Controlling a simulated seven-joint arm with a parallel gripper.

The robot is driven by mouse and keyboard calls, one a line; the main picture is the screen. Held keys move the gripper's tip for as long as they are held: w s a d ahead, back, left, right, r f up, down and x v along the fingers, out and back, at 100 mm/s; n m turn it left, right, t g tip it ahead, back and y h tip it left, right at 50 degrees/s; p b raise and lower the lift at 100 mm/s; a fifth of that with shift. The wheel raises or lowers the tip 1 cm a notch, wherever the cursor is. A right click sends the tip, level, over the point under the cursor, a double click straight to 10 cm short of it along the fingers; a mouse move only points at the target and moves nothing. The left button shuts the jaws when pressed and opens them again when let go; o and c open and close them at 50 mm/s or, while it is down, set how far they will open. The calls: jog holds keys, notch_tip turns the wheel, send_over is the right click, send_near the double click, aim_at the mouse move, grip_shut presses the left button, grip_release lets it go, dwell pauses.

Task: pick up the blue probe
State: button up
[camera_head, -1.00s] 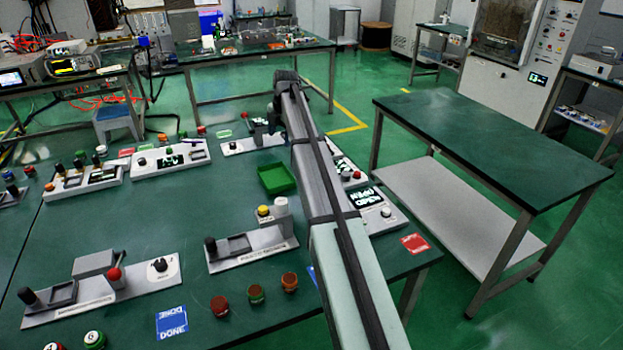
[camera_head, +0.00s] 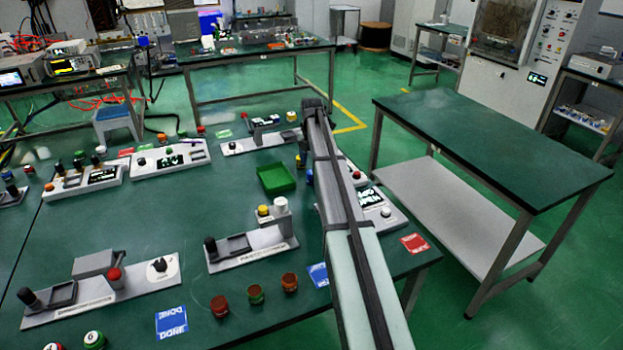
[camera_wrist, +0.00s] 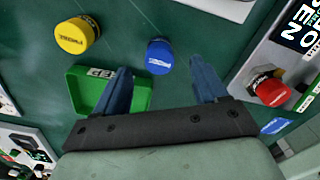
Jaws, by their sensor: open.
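The blue probe (camera_wrist: 160,56) shows in the wrist view as a round blue cap with white lettering, standing on the dark green bench. My gripper (camera_wrist: 160,66) is open, with one dark blue finger on each side of the probe in the picture. Nothing is between the fingers in their grip, and I cannot tell the height gap to the probe. In the head view my arm (camera_head: 345,215) reaches over the bench and largely hides the gripper and the area around the probe.
A yellow probe (camera_wrist: 77,35) stands left of the blue one. A green tray (camera_wrist: 75,82) lies partly behind my left finger; it also shows in the head view (camera_head: 276,180). A panel with a red knob (camera_wrist: 270,88) is at the right. Bare bench lies around the blue probe.

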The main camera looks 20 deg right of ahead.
aim_at(311, 178)
jog(key=shift+a+f, duration=0.1)
jog(key=shift+f, duration=2.75)
grip_shut()
